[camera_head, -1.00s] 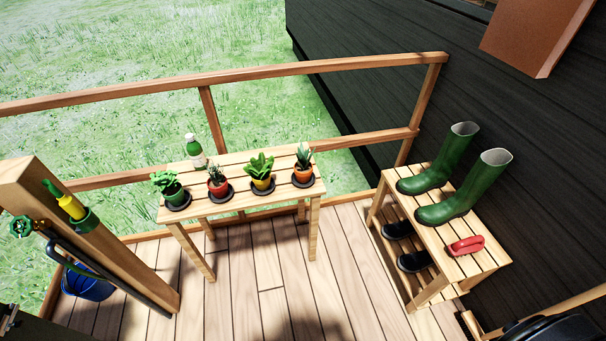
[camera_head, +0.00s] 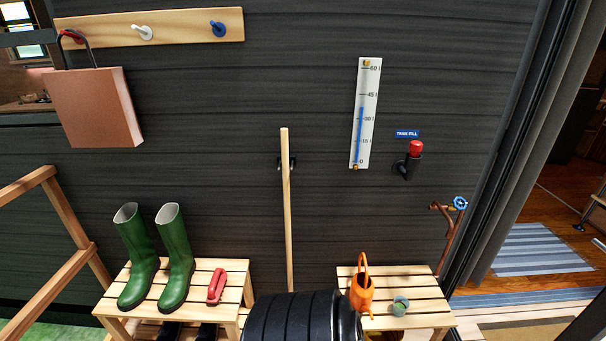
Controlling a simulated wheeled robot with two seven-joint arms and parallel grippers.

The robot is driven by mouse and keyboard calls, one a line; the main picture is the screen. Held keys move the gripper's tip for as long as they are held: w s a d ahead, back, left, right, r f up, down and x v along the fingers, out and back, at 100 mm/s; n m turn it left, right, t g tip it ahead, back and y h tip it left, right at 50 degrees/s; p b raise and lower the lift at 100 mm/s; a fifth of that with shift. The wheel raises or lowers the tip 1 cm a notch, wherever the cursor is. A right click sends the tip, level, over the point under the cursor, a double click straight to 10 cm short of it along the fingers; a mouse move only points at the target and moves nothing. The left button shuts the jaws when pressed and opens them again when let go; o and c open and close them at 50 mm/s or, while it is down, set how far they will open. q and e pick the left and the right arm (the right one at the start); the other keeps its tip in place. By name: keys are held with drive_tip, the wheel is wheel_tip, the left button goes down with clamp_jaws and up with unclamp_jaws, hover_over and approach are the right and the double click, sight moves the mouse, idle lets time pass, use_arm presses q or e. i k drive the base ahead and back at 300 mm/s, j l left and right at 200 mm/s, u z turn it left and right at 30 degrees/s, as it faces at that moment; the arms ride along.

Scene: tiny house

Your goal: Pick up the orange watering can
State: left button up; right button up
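The orange watering can (camera_head: 361,293) stands upright on the left part of a slatted wooden bench (camera_head: 427,307) at the lower right of the head view, with its handle loop at the top. Its lower left side is close behind a dark ribbed cylinder in the foreground, and I cannot tell whether anything touches it. Neither of my grippers shows in the head view.
A small grey-green round item (camera_head: 401,305) sits right of the can. The dark ribbed cylinder (camera_head: 300,318) stands between the benches.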

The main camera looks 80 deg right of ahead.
sight(362, 289)
drive_tip(key=z, duration=3.3)
drive_tip(key=i+j, duration=0.1)
